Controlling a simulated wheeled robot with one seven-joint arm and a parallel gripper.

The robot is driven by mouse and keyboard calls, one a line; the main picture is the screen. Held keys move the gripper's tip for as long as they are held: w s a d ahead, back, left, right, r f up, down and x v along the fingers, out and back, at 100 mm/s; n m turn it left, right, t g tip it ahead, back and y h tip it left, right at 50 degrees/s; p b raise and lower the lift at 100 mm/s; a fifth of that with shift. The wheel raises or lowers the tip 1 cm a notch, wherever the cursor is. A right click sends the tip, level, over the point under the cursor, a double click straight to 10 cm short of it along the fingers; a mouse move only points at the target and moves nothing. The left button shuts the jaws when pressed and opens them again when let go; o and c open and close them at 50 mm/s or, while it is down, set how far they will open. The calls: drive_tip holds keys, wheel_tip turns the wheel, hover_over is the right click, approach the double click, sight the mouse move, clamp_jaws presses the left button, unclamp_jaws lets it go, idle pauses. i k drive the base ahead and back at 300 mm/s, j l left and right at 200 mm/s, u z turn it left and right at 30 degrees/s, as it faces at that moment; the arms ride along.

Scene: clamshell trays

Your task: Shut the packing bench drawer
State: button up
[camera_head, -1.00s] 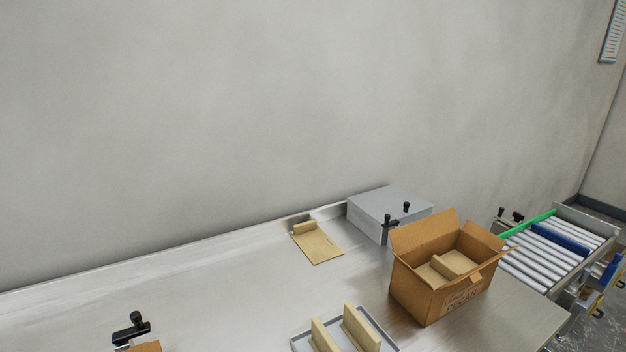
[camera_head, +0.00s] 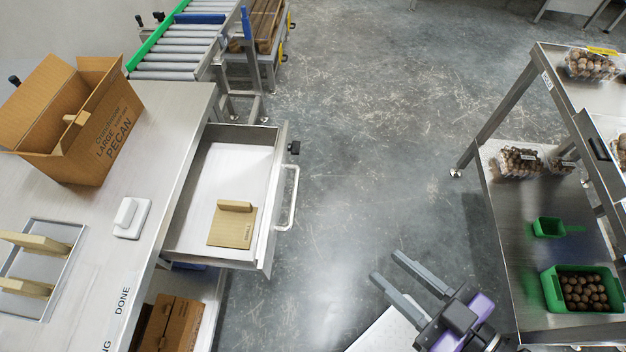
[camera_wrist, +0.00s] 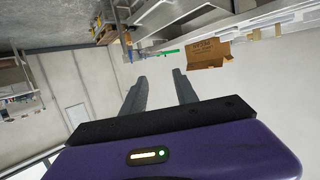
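The packing bench drawer (camera_head: 188,250) stands pulled out from the bench's side in the head view. It has a pale handle (camera_head: 291,197) on its front and a flat brown cardboard piece with a block (camera_head: 232,228) inside. My gripper (camera_head: 388,266) is to the right of the drawer front, apart from the handle, over the floor. Its two fingers are spread with nothing between them. In the wrist view my gripper (camera_wrist: 160,82) also shows open and empty; I cannot make out the drawer clearly there.
The bench top (camera_head: 160,130) carries an open pecan box (camera_head: 110,140), a white object (camera_head: 131,218) and a grey tray (camera_head: 60,232). A roller conveyor (camera_head: 180,50) stands behind. A steel shelf rack (camera_head: 500,190) with nut containers is at right. Floor between drawer and rack is clear.

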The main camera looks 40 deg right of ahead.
sight(233, 162)
drive_tip(key=k+j+z, duration=0.1)
drive_tip(key=j+z, duration=0.15)
drive_tip(key=z, duration=0.15)
drive_tip(key=k+j+z, duration=0.15)
drive_tip(key=z, duration=0.3)
drive_tip(key=j, duration=0.1)
